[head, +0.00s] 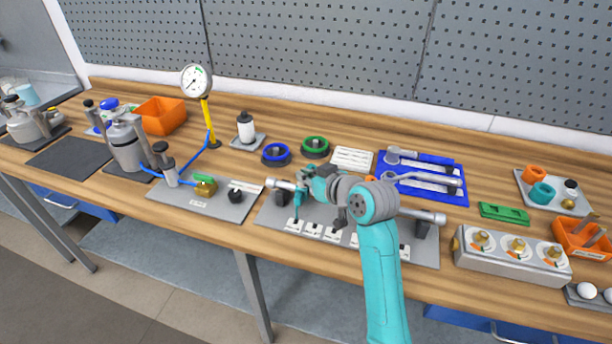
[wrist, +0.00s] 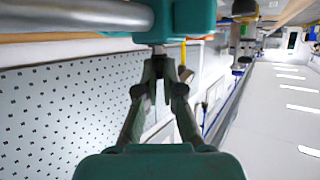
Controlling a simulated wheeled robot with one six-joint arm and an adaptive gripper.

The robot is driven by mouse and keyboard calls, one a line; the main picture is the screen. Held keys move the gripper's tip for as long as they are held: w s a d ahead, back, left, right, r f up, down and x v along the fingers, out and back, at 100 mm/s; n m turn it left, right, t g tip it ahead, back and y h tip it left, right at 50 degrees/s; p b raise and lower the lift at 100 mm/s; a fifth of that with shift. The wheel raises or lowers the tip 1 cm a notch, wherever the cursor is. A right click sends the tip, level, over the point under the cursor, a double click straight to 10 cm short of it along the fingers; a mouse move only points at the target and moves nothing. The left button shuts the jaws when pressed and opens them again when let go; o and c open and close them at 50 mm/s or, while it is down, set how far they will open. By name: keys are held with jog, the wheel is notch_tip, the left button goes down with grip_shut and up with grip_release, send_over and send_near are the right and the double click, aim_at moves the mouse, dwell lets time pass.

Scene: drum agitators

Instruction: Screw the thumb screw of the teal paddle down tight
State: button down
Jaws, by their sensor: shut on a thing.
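In the wrist view the teal paddle's hub (wrist: 194,18) sits at the top, around the grey shaft (wrist: 80,16). The thumb screw (wrist: 159,49) shows as a small dark stem below the hub, mostly hidden between the fingers. My gripper (wrist: 159,68) is shut on it, its fingertips close under the hub. In the head view the shaft (head: 426,216) lies across dark supports on a grey plate (head: 268,216). My arm covers its middle. Teal parts near the shaft's left end overlap there, and I cannot separate paddle from wrist. I cannot tell how deep the screw sits.
White labels stand along the plate's front. Behind are a blue ring (head: 276,154), a green ring (head: 315,147) and a blue tray (head: 446,193) with grey tools. A valve board (head: 208,207) is left; a block with dials (head: 512,263) is right.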

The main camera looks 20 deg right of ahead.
jog(key=m+h, duration=0.3)
jog(key=h, duration=0.1)
jog(key=shift+a+m+t, duration=0.3)
jog(key=shift+a+t, duration=0.05)
jog(key=shift+t, duration=0.05)
jog(key=m+h, duration=0.2)
jog(key=m+g+h, duration=0.1)
jog(key=m+h, duration=0.1)
jog(key=h, duration=0.1)
jog(key=shift+w+a+m+h, duration=0.1)
jog(key=shift+a+m+h, duration=0.1)
jog(key=shift+m+h, duration=0.1)
jog(key=m+g+h, duration=0.1)
jog(key=m+h, duration=0.1)
jog(key=m+g+h, duration=0.2)
jog(key=shift+w+a+r, duration=0.1)
jog(key=shift+a, duration=0.05)
jog(key=shift+w+m+g+h, duration=0.1)
jog(key=shift+m+g+h, duration=1.1)
jog(key=shift+m+g, duration=0.45)
jog(key=shift+m, duration=0.35)
jog(key=c, duration=1.3)
grip_release()
jog(key=v, duration=1.1)
jog(key=shift+a, duration=0.45)
